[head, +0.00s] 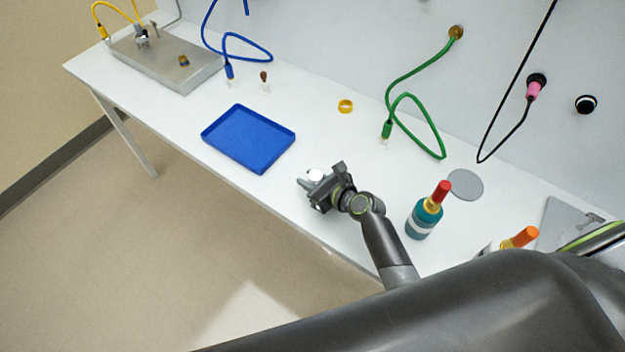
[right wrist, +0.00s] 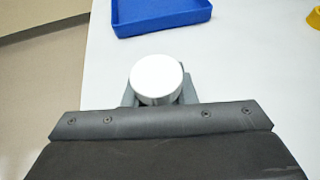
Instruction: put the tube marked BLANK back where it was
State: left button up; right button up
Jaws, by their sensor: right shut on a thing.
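My right gripper (head: 312,190) is over the white bench's front part, to the right of the blue tray. It is shut on a tube with a round white cap (head: 316,175). The cap also shows from above in the right wrist view (right wrist: 156,79), between the fingers (right wrist: 158,98). The tube's body is mostly hidden by the cap and the gripper, and no BLANK marking can be read. A small vial with a brown top (head: 264,82) stands behind the blue tray. My left gripper is not in view.
The blue tray (head: 205,136) looks empty. A yellow ring (head: 345,106) lies behind the gripper. A teal bottle with a red cap (head: 424,215) and a grey disc (head: 466,185) are to the right. Blue (head: 246,42) and green (head: 405,98) cables hang at the back. A metal box (head: 165,62) stands far left.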

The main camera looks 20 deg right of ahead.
jog(key=r, duration=0.6)
jog(key=r+p, duration=0.1)
jog(key=r, duration=0.3)
jog(key=shift+d+r, duration=0.1)
jog(key=shift+d, duration=0.3)
jog(key=s+d+r+n+g+y+b, duration=0.4)
jog(key=s+r, duration=0.4)
jog(key=s, duration=0.4)
jog(key=n+y+b, duration=0.1)
jog(key=b, duration=0.1)
jog(key=shift+d+r+b, duration=0.3)
jog(key=shift+d+r, duration=0.05)
